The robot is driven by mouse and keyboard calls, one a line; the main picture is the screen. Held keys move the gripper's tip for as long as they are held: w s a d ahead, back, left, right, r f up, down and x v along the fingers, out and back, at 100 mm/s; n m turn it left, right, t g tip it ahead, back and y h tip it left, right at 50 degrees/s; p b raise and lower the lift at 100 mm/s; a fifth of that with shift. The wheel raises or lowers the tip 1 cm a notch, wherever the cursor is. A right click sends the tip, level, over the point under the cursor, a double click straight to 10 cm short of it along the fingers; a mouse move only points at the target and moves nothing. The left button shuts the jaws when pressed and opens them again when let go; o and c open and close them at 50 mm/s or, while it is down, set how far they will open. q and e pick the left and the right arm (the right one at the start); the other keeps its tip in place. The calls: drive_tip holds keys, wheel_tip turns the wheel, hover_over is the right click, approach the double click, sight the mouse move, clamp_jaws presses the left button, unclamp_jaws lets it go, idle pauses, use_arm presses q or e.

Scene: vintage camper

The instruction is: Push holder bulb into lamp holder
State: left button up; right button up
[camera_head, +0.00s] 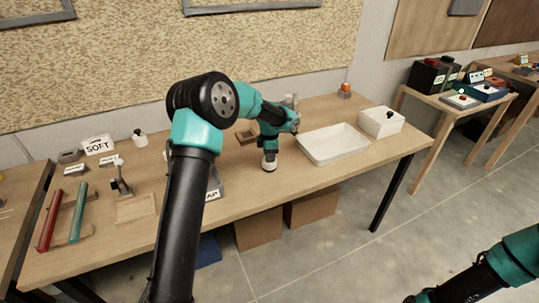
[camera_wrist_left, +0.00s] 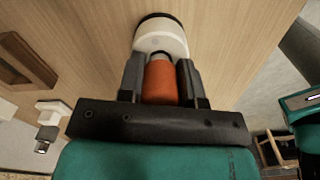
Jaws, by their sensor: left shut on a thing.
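My left gripper (camera_head: 269,150) points down over the middle of the table. In the left wrist view, the left gripper (camera_wrist_left: 161,85) is shut on an orange bulb (camera_wrist_left: 160,82), with a finger on each side. A white round lamp holder (camera_wrist_left: 161,38) with a dark rim lies straight beyond the bulb's end. The lamp holder also shows in the head view (camera_head: 269,163), standing on the wood below the fingers. A dark collar shows between bulb and holder; I cannot tell how deep the bulb sits. Only part of my right arm is in view, without its gripper.
A white tray (camera_head: 334,146) and a white box (camera_head: 380,122) stand to the right. An orange-topped piece (camera_head: 345,90) stands at the back. A square wooden frame (camera_head: 247,136) is close behind the left gripper. A SOFT sign (camera_head: 98,145) and rods lie left.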

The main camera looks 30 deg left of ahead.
use_arm(q)
drive_tip(key=shift+s+f, duration=0.2)
drive_tip(key=shift+f, duration=1)
idle(0.3)
drive_tip(key=o, duration=1)
wheel_tip(320, 180, up, 19)
drive_tip(key=shift+w+a+r, duration=0.15)
drive_tip(key=shift+w+a, duration=0.05)
idle(0.4)
